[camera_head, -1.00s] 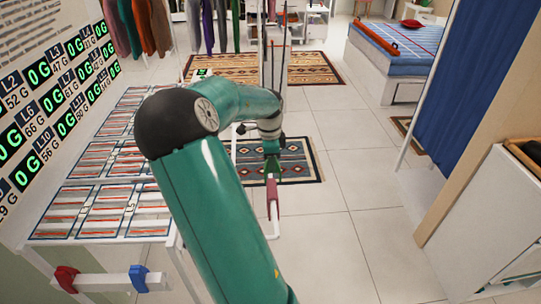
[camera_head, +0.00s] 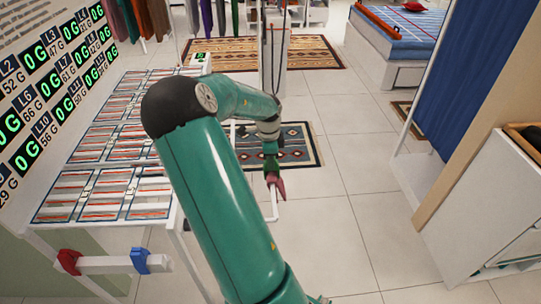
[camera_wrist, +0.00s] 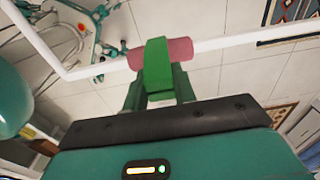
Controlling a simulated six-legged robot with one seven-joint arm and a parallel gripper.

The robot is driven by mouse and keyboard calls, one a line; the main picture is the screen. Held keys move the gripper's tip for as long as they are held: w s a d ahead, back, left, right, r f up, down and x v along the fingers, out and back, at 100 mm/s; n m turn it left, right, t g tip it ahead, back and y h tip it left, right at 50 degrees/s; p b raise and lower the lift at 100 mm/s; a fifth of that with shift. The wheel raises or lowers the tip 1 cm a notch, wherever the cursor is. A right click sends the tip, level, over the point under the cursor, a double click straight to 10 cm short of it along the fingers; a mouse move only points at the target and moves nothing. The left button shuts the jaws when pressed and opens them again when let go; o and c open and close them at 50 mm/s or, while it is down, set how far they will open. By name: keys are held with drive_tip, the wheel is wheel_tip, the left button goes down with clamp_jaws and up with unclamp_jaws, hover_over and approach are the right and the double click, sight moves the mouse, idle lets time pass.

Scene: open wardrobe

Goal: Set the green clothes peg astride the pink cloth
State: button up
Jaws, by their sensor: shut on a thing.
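The green clothes peg (camera_wrist: 157,66) is held between the fingers of my gripper (camera_wrist: 159,90), which is shut on it. The pink cloth (camera_wrist: 180,49) is wrapped over a white rail, and the peg's far end covers the middle of the cloth in the wrist view. I cannot tell whether both peg legs straddle it. In the head view the pink cloth (camera_head: 276,184) shows just below my gripper (camera_head: 271,165), at the end of my arm. The peg there is small and dark green.
The white rail (camera_wrist: 232,40) crosses the wrist view and bends at left. A red peg (camera_head: 69,261) and a blue peg (camera_head: 140,260) sit on another white bar at the front left. A rack table (camera_head: 104,190) stands left; open tiled floor lies right.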

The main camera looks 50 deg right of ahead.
drive_tip(key=shift+f, duration=0.25)
drive_tip(key=o, duration=1)
drive_tip(key=r, duration=1.3)
drive_tip(key=shift+w+a+r, duration=0.2)
drive_tip(key=shift+w+r, duration=0.05)
drive_tip(key=shift+r, duration=0.15)
